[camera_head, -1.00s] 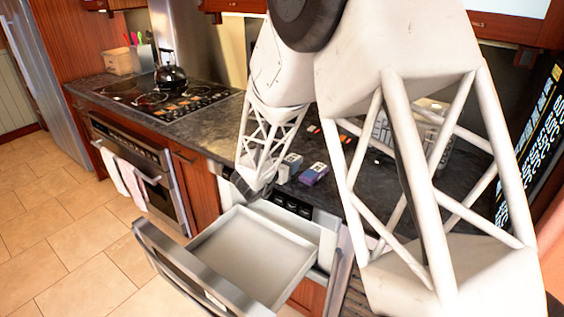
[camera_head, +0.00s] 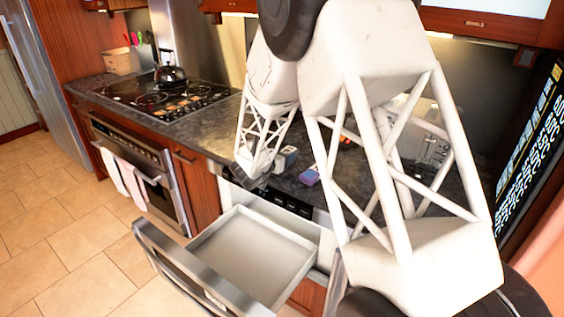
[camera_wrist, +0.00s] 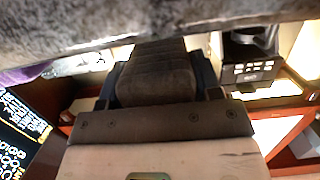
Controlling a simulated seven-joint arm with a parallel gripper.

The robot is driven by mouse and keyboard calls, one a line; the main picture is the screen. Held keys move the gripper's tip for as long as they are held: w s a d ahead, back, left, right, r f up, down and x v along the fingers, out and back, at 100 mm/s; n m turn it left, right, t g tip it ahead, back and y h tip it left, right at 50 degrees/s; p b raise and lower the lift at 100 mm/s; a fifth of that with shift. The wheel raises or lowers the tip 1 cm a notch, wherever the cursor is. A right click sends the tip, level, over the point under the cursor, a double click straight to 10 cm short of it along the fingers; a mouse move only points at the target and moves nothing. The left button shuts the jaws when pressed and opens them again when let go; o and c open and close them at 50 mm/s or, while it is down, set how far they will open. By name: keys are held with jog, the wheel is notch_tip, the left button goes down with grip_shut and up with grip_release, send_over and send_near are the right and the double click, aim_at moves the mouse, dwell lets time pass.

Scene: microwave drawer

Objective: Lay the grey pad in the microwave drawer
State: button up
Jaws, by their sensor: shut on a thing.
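My gripper (camera_head: 250,183) is small and dark in the head view, at the end of the white lattice arm, above the back of the drawer by the counter's front edge. In the wrist view its dark ribbed fingers (camera_wrist: 157,70) run up to a mottled grey, soft-edged surface across the top, which looks like the grey pad (camera_wrist: 150,20). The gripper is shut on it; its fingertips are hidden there. In the head view I cannot make the pad out clearly. The microwave drawer (camera_head: 183,271) is pulled out, its pale inside bare where visible.
A purple box (camera_head: 309,176) and a grey box-like thing (camera_head: 287,157) show on or over the dark counter (camera_head: 226,124). A stove with a black kettle (camera_head: 170,77) is at left. My arm hides the counter's right part. The floor left of the drawer is clear.

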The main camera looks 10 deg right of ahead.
aim_at(270, 178)
jog(key=shift+w+f, duration=0.1)
jog(key=shift+w, duration=0.65)
jog(key=shift+s+f, duration=0.1)
jog(key=shift+f, duration=1.45)
jog(key=shift+f, duration=0.15)
jog(key=o, duration=1)
jog(key=shift+o, duration=0.2)
jog(key=v, duration=0.8)
jog(key=shift+d, duration=0.15)
